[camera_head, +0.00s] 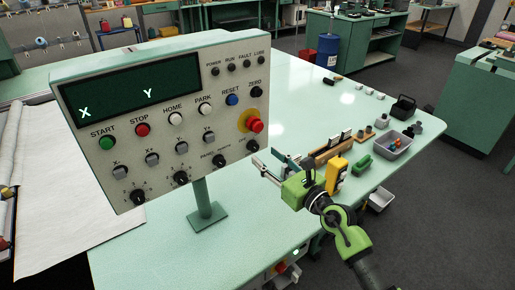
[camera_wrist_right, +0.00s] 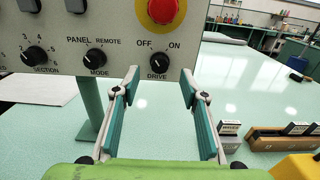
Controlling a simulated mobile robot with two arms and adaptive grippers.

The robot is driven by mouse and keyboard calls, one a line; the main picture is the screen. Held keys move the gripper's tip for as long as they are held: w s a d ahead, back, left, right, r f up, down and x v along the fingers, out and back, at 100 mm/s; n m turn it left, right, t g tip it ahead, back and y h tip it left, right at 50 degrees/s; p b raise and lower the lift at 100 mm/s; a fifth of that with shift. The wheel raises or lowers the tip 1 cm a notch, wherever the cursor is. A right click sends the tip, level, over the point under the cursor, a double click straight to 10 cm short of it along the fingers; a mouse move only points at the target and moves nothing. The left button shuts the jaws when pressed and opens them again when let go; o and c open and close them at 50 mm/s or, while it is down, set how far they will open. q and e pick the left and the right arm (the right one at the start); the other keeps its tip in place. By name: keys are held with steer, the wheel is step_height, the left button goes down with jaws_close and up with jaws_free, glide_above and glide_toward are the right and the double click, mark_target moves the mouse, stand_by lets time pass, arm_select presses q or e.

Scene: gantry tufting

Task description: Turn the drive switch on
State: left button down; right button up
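The drive switch (camera_wrist_right: 159,62) is a black rotary knob at the lower right of the control panel (camera_wrist_right: 120,25), under the OFF and ON labels. I cannot tell for sure which label its pointer faces. In the head view the knob (camera_head: 252,146) sits below the red emergency button (camera_head: 254,125). My right gripper (camera_wrist_right: 159,78) is open and empty. Its two fingers reach toward the panel, one to each side of the drive switch as seen from the wrist, and appear short of touching it. In the head view the right gripper (camera_head: 268,167) is just below the panel's lower right corner. My left gripper is out of view.
The mode knob (camera_wrist_right: 95,58) is left of the drive switch. The panel stands on a post (camera_head: 203,199) on the pale green table (camera_head: 150,250). A wooden block holder (camera_head: 330,152), a green object (camera_head: 362,164) and a grey bin (camera_head: 394,147) lie to the right.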

mark_target(256, 148)
steer(key=shift+x, duration=2.7)
steer(key=shift+c, duration=0.5)
steer(key=c, duration=1)
